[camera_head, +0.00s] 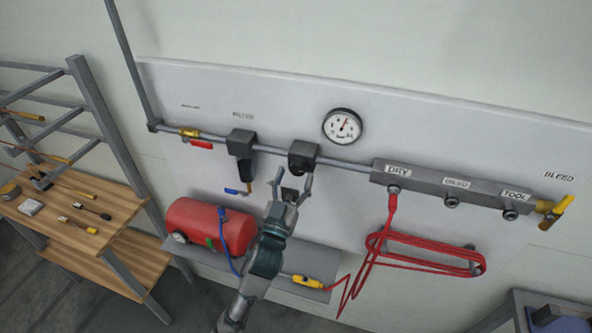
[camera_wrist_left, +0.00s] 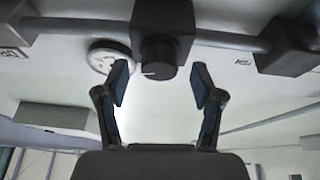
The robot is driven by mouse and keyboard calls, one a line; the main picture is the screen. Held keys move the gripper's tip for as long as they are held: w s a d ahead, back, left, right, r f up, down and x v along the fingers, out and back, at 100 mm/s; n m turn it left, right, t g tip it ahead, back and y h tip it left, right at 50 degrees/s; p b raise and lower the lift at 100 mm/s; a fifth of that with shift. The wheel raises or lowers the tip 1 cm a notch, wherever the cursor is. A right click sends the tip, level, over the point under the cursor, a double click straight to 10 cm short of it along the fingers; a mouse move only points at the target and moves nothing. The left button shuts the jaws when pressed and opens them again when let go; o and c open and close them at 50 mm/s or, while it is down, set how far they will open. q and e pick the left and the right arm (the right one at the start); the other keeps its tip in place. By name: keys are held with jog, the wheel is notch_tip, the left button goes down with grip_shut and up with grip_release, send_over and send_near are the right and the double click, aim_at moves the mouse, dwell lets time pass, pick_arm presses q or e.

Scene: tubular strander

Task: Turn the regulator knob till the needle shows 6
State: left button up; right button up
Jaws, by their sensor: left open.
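The regulator (camera_head: 302,150) is a dark block on the grey pipe, and it hangs at the top centre of the left wrist view (camera_wrist_left: 162,20). Its dark round knob (camera_wrist_left: 158,57) points down and carries a pale mark. My left gripper (camera_head: 291,190) is open just below the regulator. In the left wrist view its fingers (camera_wrist_left: 162,85) stand apart on either side below the knob, with no visible contact. My right gripper is out of view.
A second dark unit (camera_head: 241,144) and a yellow valve (camera_head: 190,132) sit left along the pipe. A manifold (camera_head: 450,187) with a coiled red hose (camera_head: 425,255) is right. A red tank (camera_head: 210,228) stands on the shelf below. A wooden bench (camera_head: 75,210) is left.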

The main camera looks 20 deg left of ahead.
pick_arm(q)
jog(key=shift+x, duration=0.8)
jog(key=c, duration=1.1)
jog(key=shift+r+m+p, duration=0.1)
jog(key=shift+m+p, duration=0.5)
jog(key=shift+p, duration=0.15)
jog(key=shift+c, duration=0.2)
jog(key=shift+h, duration=0.4)
jog(key=o, duration=1.1)
jog(key=shift+o, duration=0.2)
jog(key=shift+s, duration=0.1)
jog(key=v, duration=1.2)
